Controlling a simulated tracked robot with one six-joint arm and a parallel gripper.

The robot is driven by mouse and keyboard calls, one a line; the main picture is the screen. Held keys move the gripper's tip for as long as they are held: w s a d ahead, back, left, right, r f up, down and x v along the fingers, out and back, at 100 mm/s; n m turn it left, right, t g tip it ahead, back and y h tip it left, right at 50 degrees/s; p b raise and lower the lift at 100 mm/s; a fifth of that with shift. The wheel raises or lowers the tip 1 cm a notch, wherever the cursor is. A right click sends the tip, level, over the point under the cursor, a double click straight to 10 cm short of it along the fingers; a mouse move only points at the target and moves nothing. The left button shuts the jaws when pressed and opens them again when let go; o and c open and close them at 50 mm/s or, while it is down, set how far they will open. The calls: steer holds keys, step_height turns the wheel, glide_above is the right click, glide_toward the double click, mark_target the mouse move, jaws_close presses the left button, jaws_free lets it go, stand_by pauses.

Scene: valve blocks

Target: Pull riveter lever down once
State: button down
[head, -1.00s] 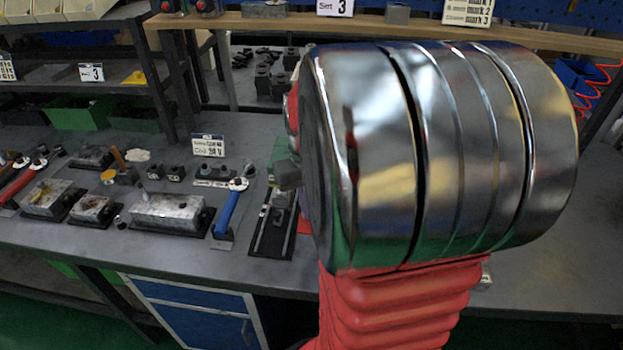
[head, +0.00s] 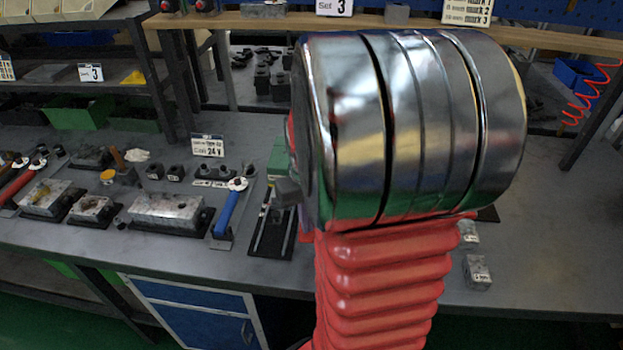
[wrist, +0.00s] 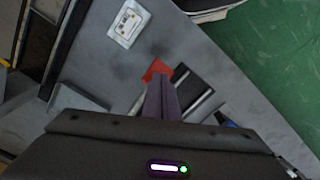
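My gripper (wrist: 162,92) shows in the wrist view with its two dark fingers together, shut, with nothing visible between them. A red patch (wrist: 157,70) shows just beyond the fingertips on the grey bench; I cannot tell whether they touch it. In the head view my large arm joint hides most of the gripper and the bench behind it. A blue-handled lever (head: 229,210) with a white and red head stands on the bench left of my arm. A red-handled lever (head: 20,180) is at the far left. I cannot tell which thing is the riveter.
A black rail fixture (head: 271,232) lies just left of my arm. A metal block (head: 168,209) on a black base stands further left. Small metal blocks (head: 477,271) lie right of my arm. A label card (head: 207,146) stands behind. The bench at right is mostly clear.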

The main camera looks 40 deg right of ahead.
steer(key=shift+w+r, duration=0.1)
steer(key=shift+r, duration=2.15)
step_height(320, 180, up, 12)
steer(key=shift+r, duration=0.1)
steer(key=s+a+n+t, duration=0.2)
steer(key=a, duration=0.9)
steer(key=s+a+f+n+t, duration=0.1)
steer(key=s+a+n+t, duration=0.1)
steer(key=a, duration=1)
steer(key=shift+s+f+t, duration=0.15)
steer(key=shift+f+t, duration=0.05)
steer(key=shift+t, duration=0.6)
steer(key=shift+s, duration=0.1)
